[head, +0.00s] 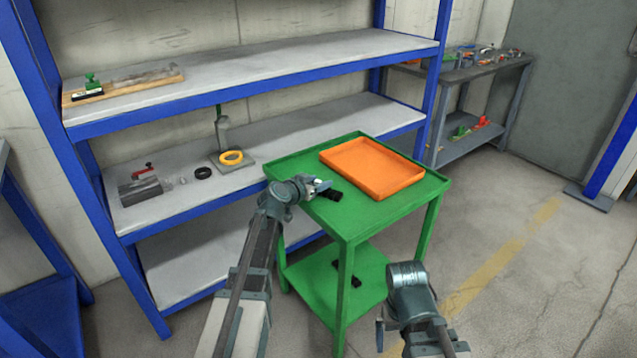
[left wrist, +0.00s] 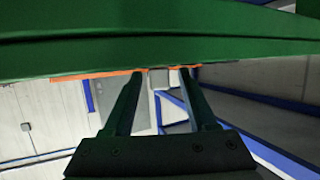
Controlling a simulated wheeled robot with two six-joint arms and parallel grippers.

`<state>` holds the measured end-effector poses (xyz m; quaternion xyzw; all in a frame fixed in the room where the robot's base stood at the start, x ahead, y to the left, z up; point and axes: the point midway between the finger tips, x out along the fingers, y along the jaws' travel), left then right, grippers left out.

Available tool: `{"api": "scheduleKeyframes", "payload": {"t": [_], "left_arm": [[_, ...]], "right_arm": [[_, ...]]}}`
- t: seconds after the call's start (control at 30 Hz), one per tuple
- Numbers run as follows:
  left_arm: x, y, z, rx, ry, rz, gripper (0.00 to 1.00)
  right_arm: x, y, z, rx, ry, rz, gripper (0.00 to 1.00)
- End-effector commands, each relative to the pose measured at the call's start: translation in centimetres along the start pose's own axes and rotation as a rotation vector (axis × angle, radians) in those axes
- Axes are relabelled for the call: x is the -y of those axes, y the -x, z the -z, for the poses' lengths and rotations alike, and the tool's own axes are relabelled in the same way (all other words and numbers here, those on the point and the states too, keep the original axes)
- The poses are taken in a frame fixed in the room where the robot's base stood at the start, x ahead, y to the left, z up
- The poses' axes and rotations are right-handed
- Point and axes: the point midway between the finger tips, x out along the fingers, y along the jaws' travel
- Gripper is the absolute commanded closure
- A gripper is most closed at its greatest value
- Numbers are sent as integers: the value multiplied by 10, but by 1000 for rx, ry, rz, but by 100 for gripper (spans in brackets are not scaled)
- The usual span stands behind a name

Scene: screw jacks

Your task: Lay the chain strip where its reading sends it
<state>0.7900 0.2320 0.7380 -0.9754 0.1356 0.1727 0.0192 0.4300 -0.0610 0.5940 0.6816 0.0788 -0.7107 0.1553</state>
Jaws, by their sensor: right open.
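My left gripper (head: 322,184) is over the near left part of the green cart's top (head: 345,222). In the left wrist view its fingers (left wrist: 163,72) stand apart, and the small grey block (left wrist: 158,79) seen between them does not fill the gap. A small black piece (head: 332,195) lies at or just under that gripper in the head view. I cannot tell whether it is the chain strip. An orange tray (head: 372,168) sits on the cart and looks empty. My right gripper (head: 381,335) is open, low in front of the cart.
A blue-framed shelf (head: 250,90) stands behind. Its middle board holds a yellow ring (head: 231,158) on a post stand, a black ring (head: 203,172) and a dark block with a red lever (head: 140,188). Another black piece (head: 348,272) lies on the cart's lower shelf.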

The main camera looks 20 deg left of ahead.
Motion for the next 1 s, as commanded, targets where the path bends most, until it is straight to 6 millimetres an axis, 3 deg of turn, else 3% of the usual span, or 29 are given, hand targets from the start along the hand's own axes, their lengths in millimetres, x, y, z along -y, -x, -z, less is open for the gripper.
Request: {"api": "scheduleKeyframes", "payload": {"t": [0.3, 0.7, 1.0], "left_arm": [[0, 5, 3, 0, 0, 0, 43], [-1, 84, 4, 0, 1, 2, 43], [0, 118, 3, 0, 0, 1, 43]], "right_arm": [[0, 5, 0, 0, 0, 1, 0], [-2, 32, -2, 0, -1, 5, 0], [-3, 42, -3, 0, -1, 5, 0]]}}
